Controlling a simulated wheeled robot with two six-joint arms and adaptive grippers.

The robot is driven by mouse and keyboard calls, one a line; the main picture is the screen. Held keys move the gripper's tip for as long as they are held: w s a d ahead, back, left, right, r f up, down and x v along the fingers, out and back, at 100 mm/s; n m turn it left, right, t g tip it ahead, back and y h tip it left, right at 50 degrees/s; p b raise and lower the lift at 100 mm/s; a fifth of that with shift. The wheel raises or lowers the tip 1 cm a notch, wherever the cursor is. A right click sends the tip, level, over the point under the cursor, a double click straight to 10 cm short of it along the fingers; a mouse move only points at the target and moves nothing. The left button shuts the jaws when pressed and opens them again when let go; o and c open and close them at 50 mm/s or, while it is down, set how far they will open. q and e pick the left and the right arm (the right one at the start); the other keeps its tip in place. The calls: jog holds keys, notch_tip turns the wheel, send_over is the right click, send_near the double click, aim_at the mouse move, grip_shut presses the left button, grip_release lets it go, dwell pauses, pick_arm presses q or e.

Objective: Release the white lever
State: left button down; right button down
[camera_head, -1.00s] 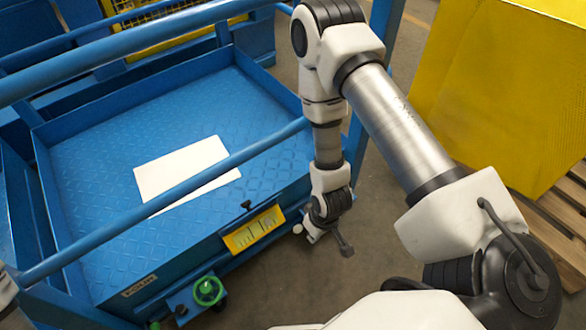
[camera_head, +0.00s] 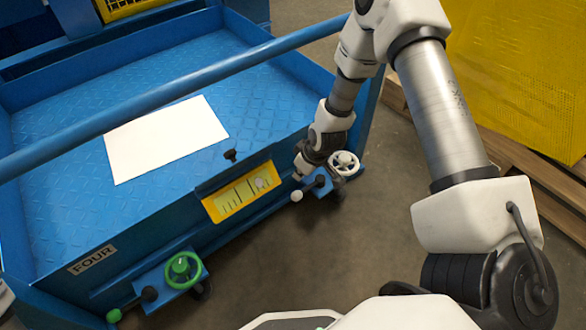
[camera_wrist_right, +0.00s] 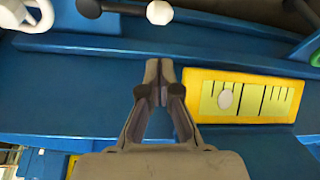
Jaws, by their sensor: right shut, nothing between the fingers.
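The white lever has a white ball end (camera_head: 296,196) on a dark rod, at the right end of the blue table's front. A white handwheel (camera_head: 343,163) sits just right of it. In the wrist view the lever's ball (camera_wrist_right: 159,12) and the handwheel (camera_wrist_right: 38,15) show along the top edge. My right gripper (camera_wrist_right: 160,82) is shut and empty, its fingertips together in front of the blue panel. They are apart from the ball in the picture. In the head view the wrist is above the lever and the fingers are hard to make out. My left gripper is out of view.
A yellow scale plate (camera_head: 240,192) is on the table's front. A green handwheel (camera_head: 184,268) and green lever ball (camera_head: 113,316) are at its left. A blue rail (camera_head: 130,112) crosses above the table. A white sheet (camera_head: 165,138) lies on top. A yellow box (camera_head: 530,80) stands right.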

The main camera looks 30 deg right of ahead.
aim_at(309, 188)
jog(key=d+b+x, duration=0.1)
jog(key=b+x, duration=0.7)
jog(key=x, duration=0.1)
jog(key=shift+a+f, duration=0.4)
jog(key=shift+a, duration=0.1)
jog(key=shift+w+r, duration=0.1)
